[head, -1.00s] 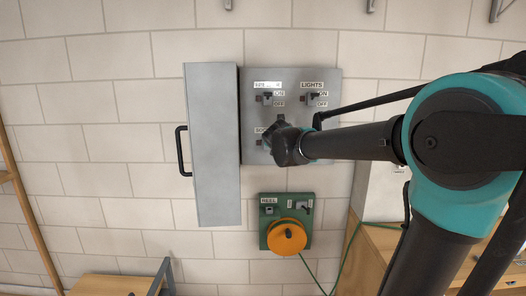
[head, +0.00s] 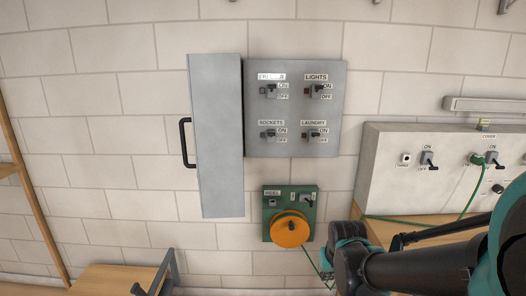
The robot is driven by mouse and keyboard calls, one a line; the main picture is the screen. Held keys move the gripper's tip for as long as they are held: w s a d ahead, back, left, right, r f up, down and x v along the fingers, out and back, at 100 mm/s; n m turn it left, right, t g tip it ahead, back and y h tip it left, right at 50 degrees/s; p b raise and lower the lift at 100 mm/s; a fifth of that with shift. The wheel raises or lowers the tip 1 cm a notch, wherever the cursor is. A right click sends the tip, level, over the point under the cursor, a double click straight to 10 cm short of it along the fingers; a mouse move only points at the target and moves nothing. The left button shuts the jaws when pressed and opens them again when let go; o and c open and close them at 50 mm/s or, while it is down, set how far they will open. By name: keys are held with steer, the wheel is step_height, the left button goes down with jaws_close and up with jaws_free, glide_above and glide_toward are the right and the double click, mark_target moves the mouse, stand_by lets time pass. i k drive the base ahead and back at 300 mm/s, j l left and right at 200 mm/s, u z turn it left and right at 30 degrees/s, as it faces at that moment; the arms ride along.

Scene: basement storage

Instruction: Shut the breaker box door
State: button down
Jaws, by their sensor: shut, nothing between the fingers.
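The breaker box door (head: 217,135) is a tall grey panel with a black handle (head: 186,143) on its left side. It stands open, swung out to the left of the breaker panel (head: 296,144). The panel is fully in view, with labelled switches for lights (head: 316,91), sockets (head: 268,134) and laundry (head: 314,134), and an upper left switch (head: 270,91) whose label is hard to read. My gripper (head: 330,262) is low at the right, below the panel and apart from the door. It is shut and empty; its fingertips are small and partly hidden.
A green board with an orange reel (head: 289,229) hangs below the panel, close to my gripper. A white switch box (head: 410,185) with a green cable stands at the right. A wooden table (head: 112,280) is at lower left. The wall left of the handle is clear.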

mark_target(215, 80)
steer(key=j, duration=1.8)
